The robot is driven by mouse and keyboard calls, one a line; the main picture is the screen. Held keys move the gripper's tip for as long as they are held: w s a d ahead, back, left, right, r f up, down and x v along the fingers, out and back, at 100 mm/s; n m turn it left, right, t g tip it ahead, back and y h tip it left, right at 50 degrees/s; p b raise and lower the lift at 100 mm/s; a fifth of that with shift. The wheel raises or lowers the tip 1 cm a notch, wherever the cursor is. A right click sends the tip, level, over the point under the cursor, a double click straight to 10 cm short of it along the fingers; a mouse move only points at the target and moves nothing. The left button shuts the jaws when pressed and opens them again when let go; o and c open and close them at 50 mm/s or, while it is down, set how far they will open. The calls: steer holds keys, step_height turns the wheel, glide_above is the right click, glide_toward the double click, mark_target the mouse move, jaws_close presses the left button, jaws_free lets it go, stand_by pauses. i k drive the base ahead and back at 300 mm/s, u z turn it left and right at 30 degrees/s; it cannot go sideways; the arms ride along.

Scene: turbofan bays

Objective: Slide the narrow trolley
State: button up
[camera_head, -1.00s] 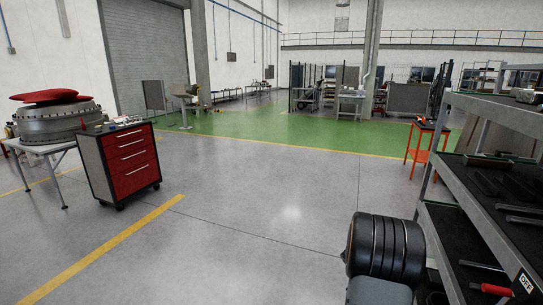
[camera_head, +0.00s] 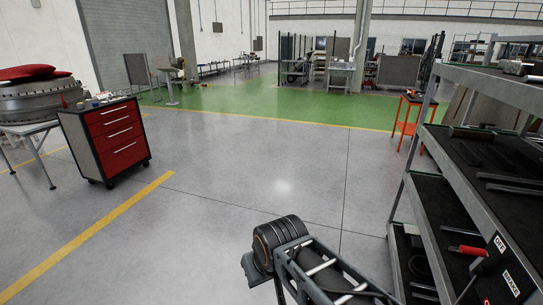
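A red-and-black drawer trolley (camera_head: 118,140) stands on casters on the grey floor at left, with small items on its top. A tall, grey-framed, multi-level rack (camera_head: 456,212) stands close at right and carries "OFF" and "BRAKE" labels. A red-handled lever (camera_head: 467,251) shows by these labels. I cannot tell which of the two is the narrow trolley. The rack's lower parts are cut off by the picture edge. Part of my arm shows at the bottom centre, left of the rack and with no visible contact. My gripper's fingers are not in view.
A table (camera_head: 32,128) with a large round engine part (camera_head: 38,100) stands at far left. An orange stand (camera_head: 405,122) is behind the rack. Yellow lines (camera_head: 90,238) cross the floor. The middle floor (camera_head: 250,180) is clear up to the green area (camera_head: 240,108).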

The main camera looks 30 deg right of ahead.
mark_target(488, 196)
steer(key=z, duration=1)
steer(key=k, duration=0.5)
steer(key=z, duration=0.4)
